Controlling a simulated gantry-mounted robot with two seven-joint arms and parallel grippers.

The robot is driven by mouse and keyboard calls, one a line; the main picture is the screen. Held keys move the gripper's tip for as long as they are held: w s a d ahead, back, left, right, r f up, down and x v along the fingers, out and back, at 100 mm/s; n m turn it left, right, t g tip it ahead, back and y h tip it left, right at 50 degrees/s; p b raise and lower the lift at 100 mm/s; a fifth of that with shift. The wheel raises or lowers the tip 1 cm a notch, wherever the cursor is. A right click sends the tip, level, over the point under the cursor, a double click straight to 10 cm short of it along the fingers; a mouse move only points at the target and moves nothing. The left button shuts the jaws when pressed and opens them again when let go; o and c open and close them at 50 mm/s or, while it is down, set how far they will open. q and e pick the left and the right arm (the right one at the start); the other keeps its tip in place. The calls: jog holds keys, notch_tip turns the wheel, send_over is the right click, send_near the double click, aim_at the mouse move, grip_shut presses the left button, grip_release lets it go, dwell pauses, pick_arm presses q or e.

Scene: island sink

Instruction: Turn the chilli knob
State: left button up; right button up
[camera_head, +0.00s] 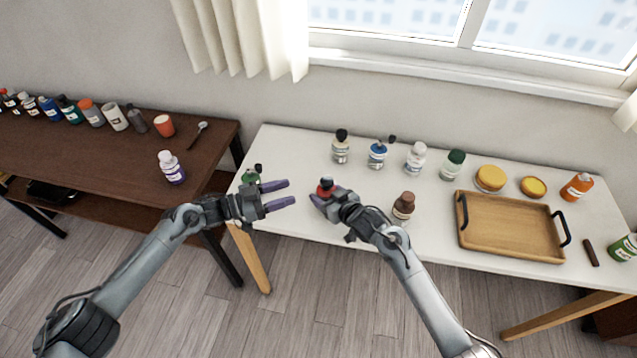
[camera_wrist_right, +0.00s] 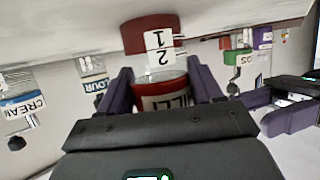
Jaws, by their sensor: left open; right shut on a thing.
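The chilli dispenser (camera_head: 325,186) shows as a small red item with a dark top on the white table, partly hidden by my right gripper (camera_head: 323,196). In the right wrist view, a red band with part of the word chilli (camera_wrist_right: 165,92) sits between the purple fingers of that gripper, which is shut on it. Beyond the band are a white part with the numbers 1 and 2 (camera_wrist_right: 160,50) and another red part (camera_wrist_right: 150,33). My left gripper (camera_head: 286,193) is open and empty, left of the dispenser and in front of a green item (camera_head: 250,177).
Several labelled bottles, including a blue one (camera_head: 377,155), stand behind. A brown bottle (camera_head: 403,206) is close right of my right gripper. A wooden tray (camera_head: 510,228) lies farther right. A dark table (camera_head: 115,165) with more bottles stands left, separated by a gap.

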aim_at(320, 184)
pick_arm(q)
jog(key=x, duration=1)
jog(key=shift+d+r, duration=0.1)
jog(key=shift+d, duration=0.1)
jog(key=c, duration=0.8)
jog(key=shift+w+d+f+m+g+h, duration=0.15)
jog(key=shift+f+m+g+h, duration=0.25)
jog(key=shift+g, duration=0.4)
jog(key=shift+r+m+g, duration=0.3)
jog(key=shift+g, duration=0.1)
jog(key=o, duration=0.8)
jog(key=shift+r, duration=0.1)
jog(key=shift+a, duration=0.3)
